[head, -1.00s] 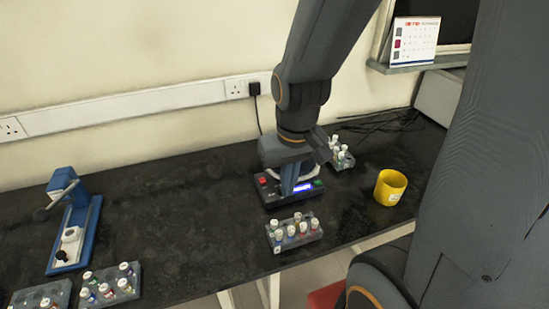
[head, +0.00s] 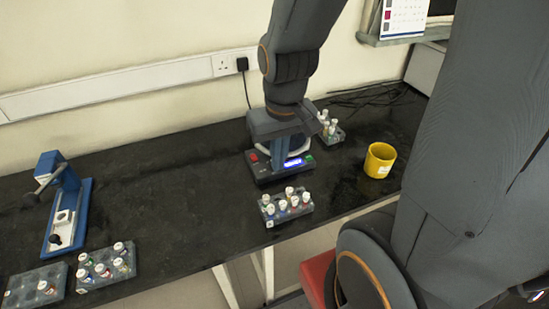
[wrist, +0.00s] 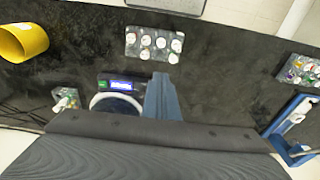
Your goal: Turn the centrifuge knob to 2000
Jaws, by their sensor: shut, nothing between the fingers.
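The centrifuge (head: 267,176) is a dark, low box on the black bench, with a lit blue display (head: 293,163), a red switch (head: 254,158) and a green button (head: 309,157). Its round, pale lid shows partly behind my gripper. My gripper (head: 281,157) points down over the centrifuge, its blue-grey fingers closed together and empty. In the wrist view, the closed fingers (wrist: 162,90) lie just right of the display (wrist: 121,85) and the pale round lid (wrist: 116,104). I cannot make out the knob; my fingers cover that part of the panel. I cannot tell whether they touch it.
A tube rack (head: 287,208) stands close in front of the centrifuge, another (head: 331,133) behind it to the right. A yellow cup (head: 379,160) is to the right. A blue stand device (head: 70,205) and more racks (head: 106,267) are at left. The bench between is clear.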

